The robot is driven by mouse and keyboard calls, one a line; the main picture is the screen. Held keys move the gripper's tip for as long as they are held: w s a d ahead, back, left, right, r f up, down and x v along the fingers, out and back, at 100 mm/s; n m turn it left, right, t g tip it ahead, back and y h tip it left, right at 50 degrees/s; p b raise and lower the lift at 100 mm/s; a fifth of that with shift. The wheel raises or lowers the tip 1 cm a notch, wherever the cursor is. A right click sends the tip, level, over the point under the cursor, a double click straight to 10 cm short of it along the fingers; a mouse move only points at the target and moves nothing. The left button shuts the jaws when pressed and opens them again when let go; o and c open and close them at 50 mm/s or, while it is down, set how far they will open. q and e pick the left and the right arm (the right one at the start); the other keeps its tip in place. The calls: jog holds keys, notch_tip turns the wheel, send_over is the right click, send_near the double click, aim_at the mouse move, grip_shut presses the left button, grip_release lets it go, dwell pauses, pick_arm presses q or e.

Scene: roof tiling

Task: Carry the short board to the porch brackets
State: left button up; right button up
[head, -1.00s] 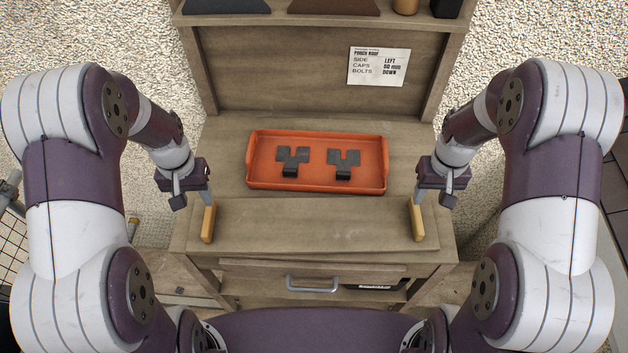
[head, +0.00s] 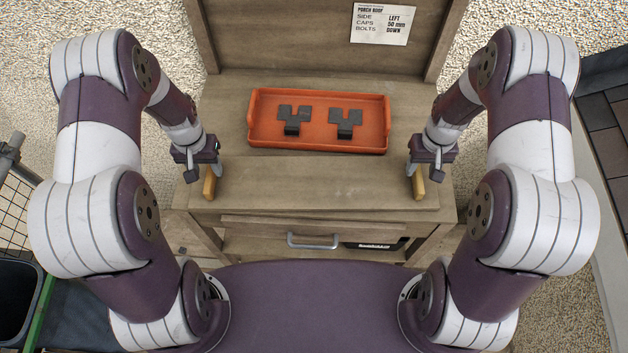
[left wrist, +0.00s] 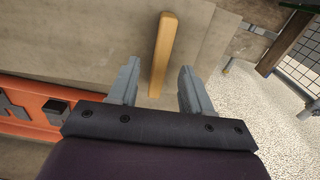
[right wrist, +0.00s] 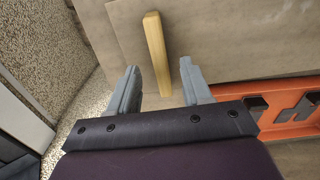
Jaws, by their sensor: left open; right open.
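The short board (head: 312,182) appears to be the flat grey-brown plank along the front of the workbench, with an upright light-wood grip at each end. My left gripper (head: 216,172) is open at the left grip (head: 210,184). In the left wrist view that grip (left wrist: 163,55) stands between and beyond the spread fingers. My right gripper (head: 412,172) is open at the right grip (head: 417,184). In the right wrist view that grip (right wrist: 156,52) also lies between and beyond the fingers. Neither gripper holds anything. I cannot identify the porch brackets in view.
An orange tray (head: 318,147) with two dark notched pieces (head: 345,121) sits behind the board. A printed note (head: 381,22) is on the bench's back panel. A drawer with a grey handle (head: 313,241) is below the board. A dark bin (head: 18,300) stands at lower left.

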aim_at(209, 173)
pick_arm(q)
notch_tip(209, 173, down, 3)
jog(key=shift+w+r, duration=0.15)
pick_arm(e)
notch_tip(209, 173, down, 3)
jog(key=shift+w+r, duration=0.1)
jog(key=shift+r, duration=0.05)
pick_arm(q)
jog(key=shift+f, duration=0.55)
pick_arm(e)
jog(key=shift+f, duration=0.55)
pick_arm(q)
grip_shut()
pick_arm(e)
grip_shut()
jog(key=shift+r, duration=0.1)
